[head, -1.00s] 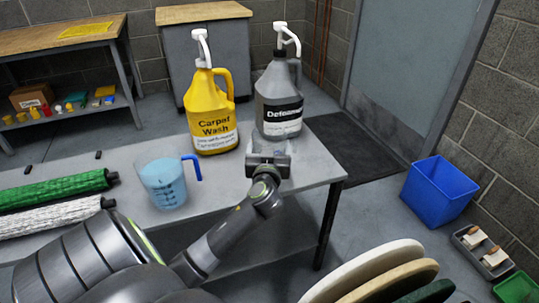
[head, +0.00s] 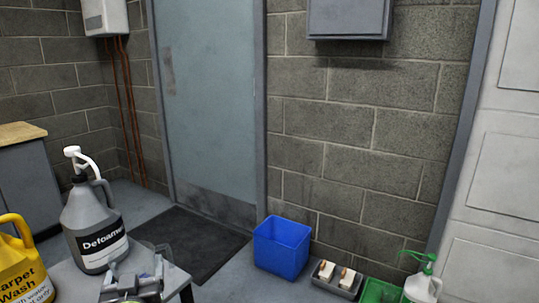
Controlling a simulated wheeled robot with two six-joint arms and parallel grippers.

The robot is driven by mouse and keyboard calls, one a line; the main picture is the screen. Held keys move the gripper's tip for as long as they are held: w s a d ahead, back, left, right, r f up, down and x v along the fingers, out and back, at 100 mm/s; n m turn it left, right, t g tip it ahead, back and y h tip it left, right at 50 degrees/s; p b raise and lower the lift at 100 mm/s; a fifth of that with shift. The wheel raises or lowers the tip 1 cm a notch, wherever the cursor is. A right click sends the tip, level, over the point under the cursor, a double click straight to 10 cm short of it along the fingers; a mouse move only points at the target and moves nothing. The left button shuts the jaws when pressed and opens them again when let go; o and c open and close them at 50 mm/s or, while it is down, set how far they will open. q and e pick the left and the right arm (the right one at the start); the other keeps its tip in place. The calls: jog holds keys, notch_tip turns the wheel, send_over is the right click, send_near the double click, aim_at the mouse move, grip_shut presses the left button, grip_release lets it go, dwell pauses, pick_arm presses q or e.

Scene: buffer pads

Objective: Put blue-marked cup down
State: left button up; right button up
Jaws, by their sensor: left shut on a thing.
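My left gripper (head: 130,284) is at the bottom left of the head view, at the near right end of the grey table (head: 72,284). It is shut on a clear, see-through cup (head: 150,257), only faintly visible just beyond the fingers. No blue mark can be made out on it, and I cannot tell whether its base touches the table. The grey Defoamer jug (head: 92,228) with a white pump stands just left of the cup. My right gripper is not in view.
The yellow Carpet Wash jug (head: 22,268) is cut off at the left edge. On the floor to the right are a blue bin (head: 282,247), a grey tray with brushes (head: 345,283), a green tray (head: 380,292) and a white spray bottle (head: 422,288). A dark mat (head: 195,245) lies before the door.

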pick_arm(q)
jog(key=s+d+r+m+t+h, duration=0.1)
jog(key=d+r+m+h, duration=0.1)
jog(key=d+r+h, duration=0.35)
jog(key=s+d+r+m+h, duration=0.2)
jog(key=d+r+m, duration=0.1)
jog(key=d, duration=0.5)
notch_tip(320, 180, up, 20)
jog(key=p, duration=2)
jog(key=shift+w+a+f+y, duration=0.15)
jog(key=shift+w+a+y, duration=0.05)
jog(key=shift+a+y, duration=0.15)
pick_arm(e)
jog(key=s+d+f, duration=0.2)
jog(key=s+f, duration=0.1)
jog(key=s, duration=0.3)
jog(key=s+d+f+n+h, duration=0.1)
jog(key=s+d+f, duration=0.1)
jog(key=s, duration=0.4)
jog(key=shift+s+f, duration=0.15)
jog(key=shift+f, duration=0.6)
